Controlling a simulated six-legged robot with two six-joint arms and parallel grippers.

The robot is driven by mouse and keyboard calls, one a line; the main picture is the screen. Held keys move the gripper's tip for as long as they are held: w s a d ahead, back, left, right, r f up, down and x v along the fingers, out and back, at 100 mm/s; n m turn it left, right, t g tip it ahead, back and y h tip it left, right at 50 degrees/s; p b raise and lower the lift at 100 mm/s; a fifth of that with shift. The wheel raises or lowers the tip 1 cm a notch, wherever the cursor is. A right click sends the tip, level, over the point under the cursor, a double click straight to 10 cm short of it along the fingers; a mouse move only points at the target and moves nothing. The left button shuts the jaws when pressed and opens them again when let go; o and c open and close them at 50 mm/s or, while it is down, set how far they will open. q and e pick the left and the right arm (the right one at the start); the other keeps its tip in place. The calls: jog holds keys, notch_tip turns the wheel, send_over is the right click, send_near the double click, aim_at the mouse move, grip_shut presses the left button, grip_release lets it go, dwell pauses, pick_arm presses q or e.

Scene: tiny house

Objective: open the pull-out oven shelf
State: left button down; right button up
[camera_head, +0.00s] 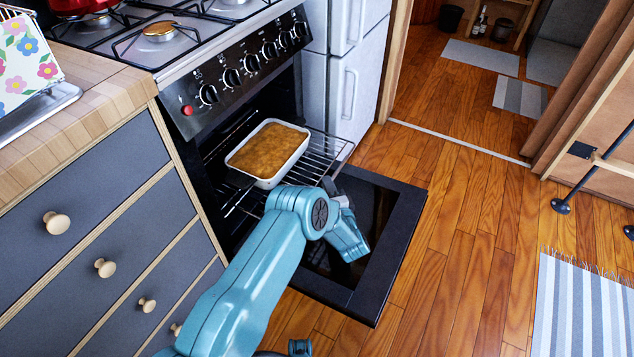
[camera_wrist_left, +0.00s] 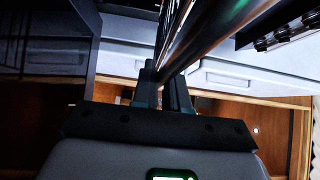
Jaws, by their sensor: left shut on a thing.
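The oven (camera_head: 215,105) is open, with its dark door (camera_head: 385,255) folded down flat. The wire oven shelf (camera_head: 325,150) sticks partly out of the oven above the door. A white baking dish (camera_head: 262,182) with a golden-brown filling stands on the shelf. My left gripper (camera_head: 331,186) is at the shelf's front edge, partly hidden by its own wrist. In the left wrist view, my left gripper's fingers (camera_wrist_left: 162,88) are shut on the shelf's front bar (camera_wrist_left: 190,45).
Grey drawers (camera_head: 90,190) with wooden knobs stand left of the oven. A white fridge (camera_head: 345,95) stands just behind it on the right. The wooden floor (camera_head: 475,215) is clear right of the door, up to a striped rug (camera_head: 585,310).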

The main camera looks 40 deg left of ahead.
pick_arm(q)
jog(key=shift+w+d, duration=0.1)
jog(key=shift+d, duration=0.4)
jog(key=c, duration=1.2)
grip_release()
jog(key=shift+c, duration=0.2)
jog(key=p+v, duration=0.4)
jog(key=v, duration=1.2)
jog(key=shift+d, duration=0.15)
